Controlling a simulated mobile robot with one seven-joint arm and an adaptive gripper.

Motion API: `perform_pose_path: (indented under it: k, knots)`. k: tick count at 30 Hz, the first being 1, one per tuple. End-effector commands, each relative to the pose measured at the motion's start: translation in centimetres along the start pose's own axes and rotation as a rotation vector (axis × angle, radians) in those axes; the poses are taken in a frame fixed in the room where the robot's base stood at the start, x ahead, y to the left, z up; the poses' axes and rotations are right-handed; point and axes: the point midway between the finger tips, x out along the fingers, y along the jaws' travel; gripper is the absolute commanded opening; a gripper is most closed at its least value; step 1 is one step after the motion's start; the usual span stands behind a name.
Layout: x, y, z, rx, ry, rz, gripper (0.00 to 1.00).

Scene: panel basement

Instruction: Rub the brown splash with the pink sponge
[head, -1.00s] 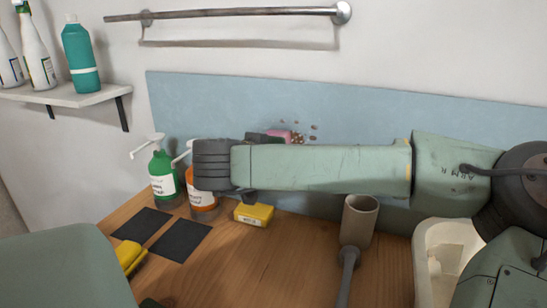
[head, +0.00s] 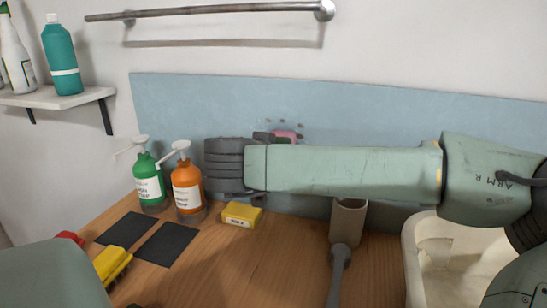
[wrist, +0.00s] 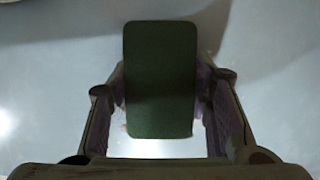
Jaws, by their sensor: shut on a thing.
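The brown splash (head: 300,126) is a small group of brown spots on the blue wall panel; part of it is hidden behind the sponge. The pink sponge (head: 287,136) shows as a small pink patch at my gripper, over the lower part of the spots. My gripper (head: 272,137) is mostly hidden behind my arm in the head view. In the wrist view, my gripper (wrist: 162,105) is shut on a block with a dark green face (wrist: 160,80), which seems to be the back of the sponge. The panel lies close behind it; contact cannot be told.
A green pump bottle (head: 149,185) and an orange one (head: 186,188) stand left of my arm. A yellow box (head: 242,214), a grey-brown cup (head: 347,222), dark mats (head: 168,243) and a yellow brush (head: 112,262) are on the wooden counter. A rail (head: 210,10) runs above.

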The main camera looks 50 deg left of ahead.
Motion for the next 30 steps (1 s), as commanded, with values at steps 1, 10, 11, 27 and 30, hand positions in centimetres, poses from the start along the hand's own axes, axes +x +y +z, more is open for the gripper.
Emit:
perform_pose_path:
  k: [1, 10, 11, 27, 30]
  knots:
    - [0.0, 0.2, 0.0, 0.000, 0.000, 0.001, 0.23]
    - [0.3, 2.8, 0.1, 0.002, 0.000, 0.003, 0.23]
    - [0.4, 3.1, 0.2, 0.001, 0.000, 0.003, 0.23]
    - [-0.4, 4.2, -1.5, 0.003, 0.003, 0.003, 0.23]
    - [-0.4, 3.9, -1.5, 0.002, 0.003, 0.001, 0.23]
